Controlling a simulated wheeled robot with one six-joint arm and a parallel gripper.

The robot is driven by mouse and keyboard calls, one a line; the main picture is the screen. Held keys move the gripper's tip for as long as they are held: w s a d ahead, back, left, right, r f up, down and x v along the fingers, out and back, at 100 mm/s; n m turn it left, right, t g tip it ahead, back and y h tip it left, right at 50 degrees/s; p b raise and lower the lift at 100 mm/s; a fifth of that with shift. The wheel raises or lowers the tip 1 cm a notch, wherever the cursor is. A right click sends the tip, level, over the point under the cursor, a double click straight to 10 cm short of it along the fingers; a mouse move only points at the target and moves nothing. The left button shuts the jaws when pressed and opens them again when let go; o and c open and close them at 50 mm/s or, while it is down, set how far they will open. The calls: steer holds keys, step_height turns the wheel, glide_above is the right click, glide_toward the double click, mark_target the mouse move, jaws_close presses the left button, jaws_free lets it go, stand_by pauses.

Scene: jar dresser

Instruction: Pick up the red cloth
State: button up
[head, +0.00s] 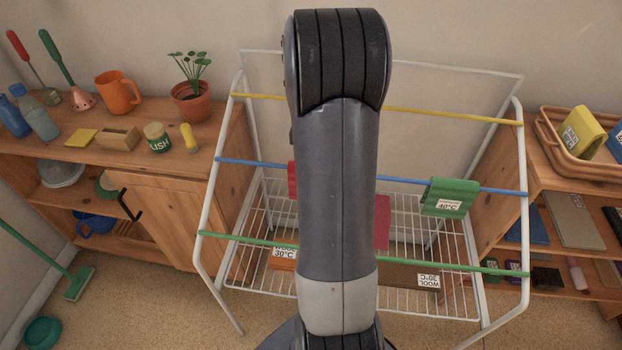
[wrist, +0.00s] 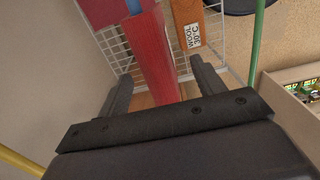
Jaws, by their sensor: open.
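The red cloth (head: 292,180) hangs over the blue rail of the drying rack. In the head view my arm hides most of it, and only a narrow strip shows at the arm's left edge. In the wrist view the red cloth (wrist: 152,58) runs up the middle, between the two dark fingers of my gripper (wrist: 160,72). The fingers are apart, one on each side of the cloth, and not closed on it. I cannot tell whether either finger touches it. My gripper is hidden in the head view.
The white rack has yellow (head: 450,115), blue (head: 250,162) and green (head: 450,264) rails. A green cloth (head: 449,197) hangs at right on the blue rail. Below lie a crimson piece (head: 382,224), an orange piece (head: 284,263) and a brown piece (head: 402,275). Wooden cabinets flank the rack.

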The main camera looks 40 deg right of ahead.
step_height(320, 180, down, 7)
steer(key=shift+d+r, duration=0.15)
steer(key=shift+d, duration=0.15)
steer(key=shift+w, duration=0.1)
steer(key=shift+c, duration=0.4)
steer(key=c, duration=1)
steer(key=shift+r, duration=0.1)
step_height(320, 180, up, 18)
steer(key=shift+p, duration=0.45)
